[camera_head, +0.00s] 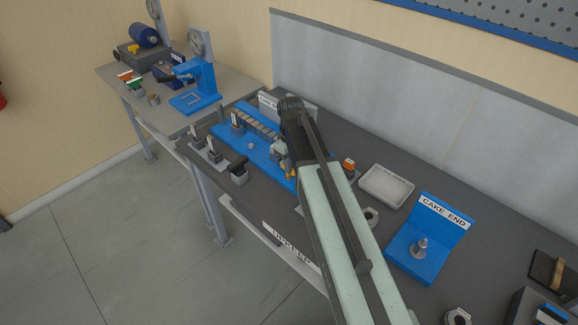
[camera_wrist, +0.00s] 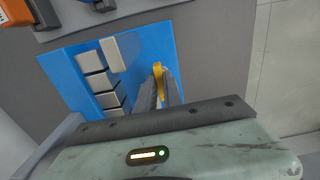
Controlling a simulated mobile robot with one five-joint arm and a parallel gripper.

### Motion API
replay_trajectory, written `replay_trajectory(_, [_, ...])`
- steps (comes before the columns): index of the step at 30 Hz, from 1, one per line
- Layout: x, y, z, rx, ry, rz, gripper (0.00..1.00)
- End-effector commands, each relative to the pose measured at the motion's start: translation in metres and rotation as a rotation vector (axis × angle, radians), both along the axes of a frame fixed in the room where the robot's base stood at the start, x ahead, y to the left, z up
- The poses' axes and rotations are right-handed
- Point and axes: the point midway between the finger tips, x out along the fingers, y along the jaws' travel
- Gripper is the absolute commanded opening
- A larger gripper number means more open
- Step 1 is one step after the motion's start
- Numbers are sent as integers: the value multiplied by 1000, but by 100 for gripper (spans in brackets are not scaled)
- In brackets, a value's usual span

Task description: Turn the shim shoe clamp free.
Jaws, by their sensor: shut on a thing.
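A small yellow part (camera_wrist: 157,70), which looks like the clamp's handle, stands on the blue fixture plate (camera_wrist: 62,62) in the wrist view. My gripper (camera_wrist: 163,84) reaches down over the plate with its dark fingers close together, shut on the yellow part. The fingers hide its lower portion, so I cannot tell how far it is turned. In the head view the blue plate (camera_head: 229,134) lies on the dark bench, and a bit of yellow (camera_head: 291,174) shows beside my arm. My arm covers the plate's right end and most of my gripper there.
Several pale blocks (camera_wrist: 97,81) sit in a row on the plate near my fingers. Dark-handled pieces (camera_head: 238,169) stand along the bench's front edge. A grey tray (camera_head: 386,187) and the blue "CAKE END" stand (camera_head: 427,240) are right of my arm.

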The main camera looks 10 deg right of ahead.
Motion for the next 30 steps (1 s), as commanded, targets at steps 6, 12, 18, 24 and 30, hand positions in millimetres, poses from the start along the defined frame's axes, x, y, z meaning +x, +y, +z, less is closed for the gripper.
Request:
replay_trajectory(6, [0,2,0,3,-1,7,0])
replay_trajectory(12, [0,2,0,3,-1,6,19])
replay_trajectory(18, [0,1,0,3,-1,5,33])
replay_trajectory(24, [0,1,2,1,0,4,33])
replay_trajectory(30, [0,1,24,1,0,4,33])
